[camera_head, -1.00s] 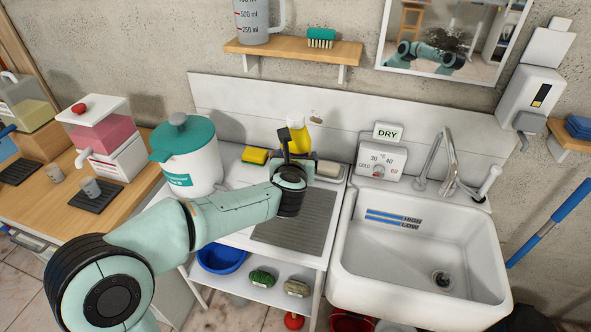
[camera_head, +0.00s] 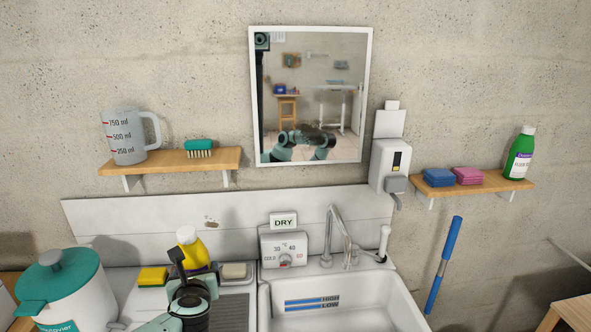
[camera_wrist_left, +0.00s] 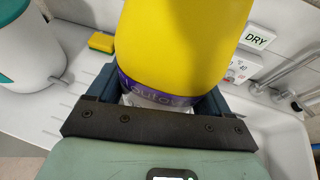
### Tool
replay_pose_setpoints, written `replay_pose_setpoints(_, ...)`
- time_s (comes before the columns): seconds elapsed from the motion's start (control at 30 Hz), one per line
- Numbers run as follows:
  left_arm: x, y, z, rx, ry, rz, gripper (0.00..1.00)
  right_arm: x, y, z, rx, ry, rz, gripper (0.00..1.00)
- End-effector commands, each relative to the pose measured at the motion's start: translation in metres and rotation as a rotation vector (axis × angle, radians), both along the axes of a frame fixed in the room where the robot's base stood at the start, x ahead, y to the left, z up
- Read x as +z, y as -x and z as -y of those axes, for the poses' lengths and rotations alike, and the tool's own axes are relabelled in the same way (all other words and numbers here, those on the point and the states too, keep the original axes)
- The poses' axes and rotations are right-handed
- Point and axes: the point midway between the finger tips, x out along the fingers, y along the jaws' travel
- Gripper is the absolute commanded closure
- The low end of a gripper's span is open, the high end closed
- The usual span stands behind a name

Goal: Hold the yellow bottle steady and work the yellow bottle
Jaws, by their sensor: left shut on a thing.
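The yellow bottle (camera_head: 195,250) stands at the back of the draining board, left of the sink. In the head view its lower part is hidden behind my left wrist. In the left wrist view the yellow bottle (camera_wrist_left: 180,45) fills the upper middle, with a purple label band low on it. My left gripper (camera_wrist_left: 165,95) is shut on the bottle around that band, one dark finger on each side. It also shows in the head view (camera_head: 190,284), in front of the bottle. My right gripper is in neither view.
A yellow sponge (camera_head: 153,277) lies left of the bottle and a pale soap bar (camera_head: 234,271) right of it. A white pot with a teal lid (camera_head: 62,273) stands further left. The sink (camera_head: 340,299) and tap (camera_head: 341,236) are on the right. Wall shelves hang above.

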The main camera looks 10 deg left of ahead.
Motion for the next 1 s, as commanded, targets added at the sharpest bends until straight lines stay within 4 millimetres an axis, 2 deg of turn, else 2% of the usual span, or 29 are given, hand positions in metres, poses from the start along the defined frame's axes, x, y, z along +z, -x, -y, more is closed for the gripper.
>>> replay_pose_setpoints(0.2,-0.076,0.003,0.046,-0.025,-0.003,-0.013,0.75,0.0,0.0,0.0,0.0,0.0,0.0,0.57)
replay_pose_setpoints(0.3,-0.108,0.009,0.073,-0.054,-0.003,-0.01,0.75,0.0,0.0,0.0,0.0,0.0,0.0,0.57)
replay_pose_setpoints(0.4,-0.132,0.016,0.096,-0.087,-0.002,-0.006,0.75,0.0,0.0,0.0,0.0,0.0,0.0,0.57)
replay_pose_setpoints(0.53,-0.147,0.022,0.114,-0.118,-0.001,0.0,0.75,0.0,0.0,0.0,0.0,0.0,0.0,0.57)
replay_pose_setpoints(0.83,-0.153,0.023,0.122,-0.153,0.001,0.002,0.75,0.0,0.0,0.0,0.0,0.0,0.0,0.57)
replay_pose_setpoints(1.0,-0.163,0.021,0.14,-0.282,0.0,0.0,0.75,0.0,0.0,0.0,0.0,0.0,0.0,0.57)
